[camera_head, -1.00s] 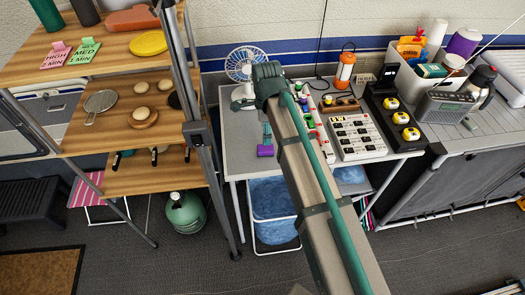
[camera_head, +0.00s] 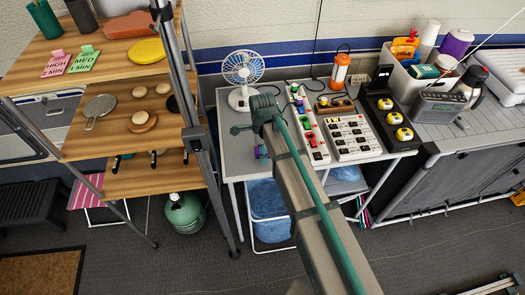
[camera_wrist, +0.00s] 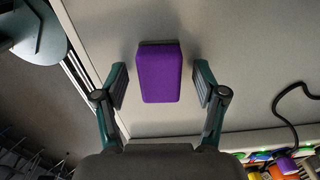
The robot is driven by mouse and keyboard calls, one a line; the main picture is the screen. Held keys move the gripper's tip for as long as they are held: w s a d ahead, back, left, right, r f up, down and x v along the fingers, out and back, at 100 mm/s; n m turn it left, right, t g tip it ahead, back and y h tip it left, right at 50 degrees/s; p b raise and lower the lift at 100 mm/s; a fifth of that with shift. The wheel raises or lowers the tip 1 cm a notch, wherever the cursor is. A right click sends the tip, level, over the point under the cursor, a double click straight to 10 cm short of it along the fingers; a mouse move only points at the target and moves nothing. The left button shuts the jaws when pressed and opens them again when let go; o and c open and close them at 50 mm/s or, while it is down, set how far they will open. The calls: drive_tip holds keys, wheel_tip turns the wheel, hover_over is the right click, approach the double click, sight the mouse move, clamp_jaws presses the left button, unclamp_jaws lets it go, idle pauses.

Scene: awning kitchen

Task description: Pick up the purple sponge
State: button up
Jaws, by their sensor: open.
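The purple sponge (camera_wrist: 159,76) lies on the pale grey table top in the wrist view, a block with its long side pointing away from the gripper. My gripper (camera_wrist: 160,86) is open, with one dark finger on each side of the sponge and a visible gap on both sides. Whether the fingertips are down at table height is hard to tell. In the head view only a small part of the sponge (camera_head: 262,152) shows beside my arm; the arm hides the rest and most of the gripper.
A small fan (camera_head: 242,70) stands on the table behind my arm. Right of the arm are power strips (camera_head: 312,135), a grey panel of switches (camera_head: 350,132) and an orange lantern (camera_head: 339,72). A wooden shelf unit (camera_head: 145,180) stands close on the left. A dark cable (camera_wrist: 290,125) curls on the table.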

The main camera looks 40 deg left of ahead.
drive_tip(key=c, duration=1)
drive_tip(key=shift+c, duration=0.2)
drive_tip(key=shift+r, duration=0.15)
drive_tip(key=shift+r+b, duration=0.45)
drive_tip(key=shift+r, duration=0.05)
drive_tip(key=s+d+r+b, duration=0.4)
drive_tip(key=s+d+r, duration=0.5)
drive_tip(key=d+r, duration=0.1)
drive_tip(key=shift+s+d+r, duration=0.15)
drive_tip(key=shift+d+r, duration=0.1)
drive_tip(key=shift+r, duration=0.6)
